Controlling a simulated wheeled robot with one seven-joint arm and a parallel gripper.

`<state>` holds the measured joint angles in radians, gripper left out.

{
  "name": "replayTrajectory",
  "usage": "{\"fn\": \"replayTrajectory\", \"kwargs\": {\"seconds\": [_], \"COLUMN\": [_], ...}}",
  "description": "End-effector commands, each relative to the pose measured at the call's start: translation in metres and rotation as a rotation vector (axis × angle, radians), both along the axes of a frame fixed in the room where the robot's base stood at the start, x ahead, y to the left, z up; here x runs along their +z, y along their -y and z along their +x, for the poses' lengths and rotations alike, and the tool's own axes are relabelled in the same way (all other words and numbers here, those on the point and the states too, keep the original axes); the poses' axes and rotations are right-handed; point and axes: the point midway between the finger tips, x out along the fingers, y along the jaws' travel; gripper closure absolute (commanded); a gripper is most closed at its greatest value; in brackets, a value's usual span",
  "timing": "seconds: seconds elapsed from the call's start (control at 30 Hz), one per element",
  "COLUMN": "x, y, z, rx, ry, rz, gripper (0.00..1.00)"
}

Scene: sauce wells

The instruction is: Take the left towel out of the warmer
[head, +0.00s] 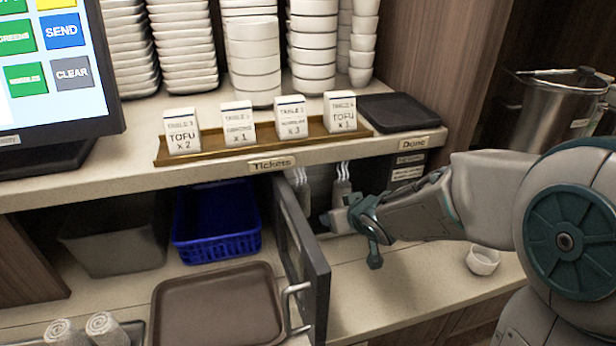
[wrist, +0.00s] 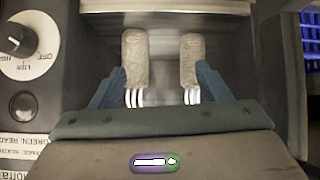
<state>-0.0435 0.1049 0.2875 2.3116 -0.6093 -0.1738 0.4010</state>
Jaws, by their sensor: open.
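The warmer stands under the shelf, its dark door (head: 318,275) swung open. Two pale rolled towels with white steam marks are inside. In the head view the right towel (head: 341,188) shows beside my gripper; the left towel (head: 304,198) is partly hidden by the door. The wrist view is upside down to the head view, so the left towel (wrist: 192,60) shows on the right there and the right towel (wrist: 135,62) on the left. My gripper (wrist: 161,75) is open at the warmer's mouth, fingers apart beside the outer sides of the towels. I cannot tell whether they touch.
The door and its handle (head: 298,300) stand left of my gripper. A brown tray (head: 215,300), a blue basket (head: 215,225) and more rolled towels (head: 105,328) lie further left. A white cup (head: 483,260) stands right. The ticket shelf (head: 385,146) is above.

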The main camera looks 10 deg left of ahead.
Motion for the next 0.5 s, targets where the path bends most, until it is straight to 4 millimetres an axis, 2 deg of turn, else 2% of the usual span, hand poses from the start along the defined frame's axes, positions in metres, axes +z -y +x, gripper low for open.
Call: {"fn": "replayTrajectory", "kwargs": {"seconds": [0.03, 0.1, 0.2, 0.5], "x": [0.009, 0.014, 0.013, -0.018], "y": [-0.014, -0.028, -0.041, -0.07], "z": [0.003, 0.005, 0.006, 0.038], "rx": [0.036, 0.077, 0.109, 0.119], "ry": [0.011, 0.028, 0.037, 0.04], "rz": [0.031, 0.067, 0.097, 0.105], "gripper": [0.3, 0.3, 0.3, 0.3]}}
